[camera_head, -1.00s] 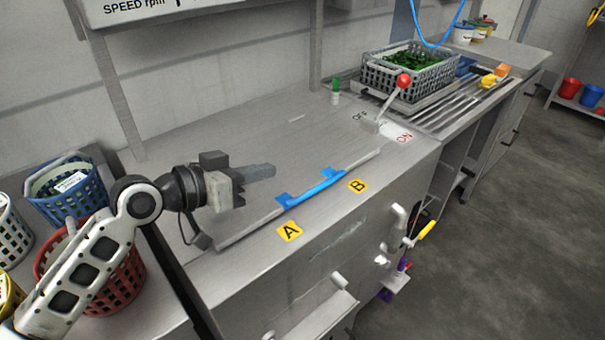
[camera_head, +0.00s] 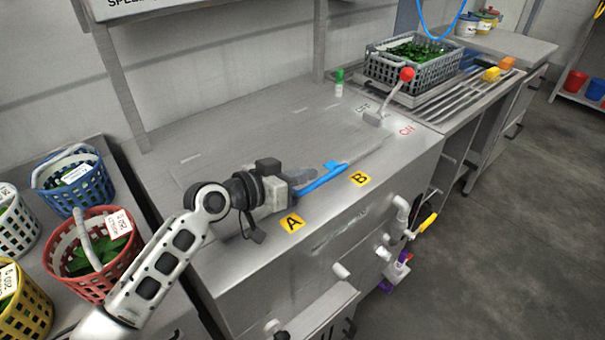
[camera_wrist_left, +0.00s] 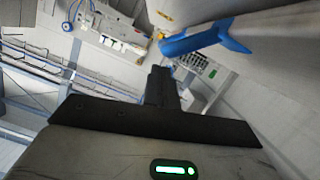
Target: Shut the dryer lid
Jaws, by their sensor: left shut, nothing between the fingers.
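The dryer lid (camera_head: 235,152) is a flat grey metal panel lying level with the dryer top, or nearly so; I cannot tell whether any gap is left at its front edge. Its blue handle (camera_head: 318,181) runs along the front edge, between yellow labels A and B. My left gripper (camera_head: 328,176) is shut and empty, low over the lid, just behind the handle and hiding its left part. In the left wrist view the handle (camera_wrist_left: 212,38) is at upper right, apart from the dark shut fingers (camera_wrist_left: 158,85). My right gripper is not in view.
A lever with a red knob (camera_head: 407,75) stands at the dryer's right end by the ON and OFF marks. A green-capped bottle (camera_head: 339,83) stands behind it. A grey basket of greens (camera_head: 440,70) is further right. Colored baskets (camera_head: 85,192) stand at left.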

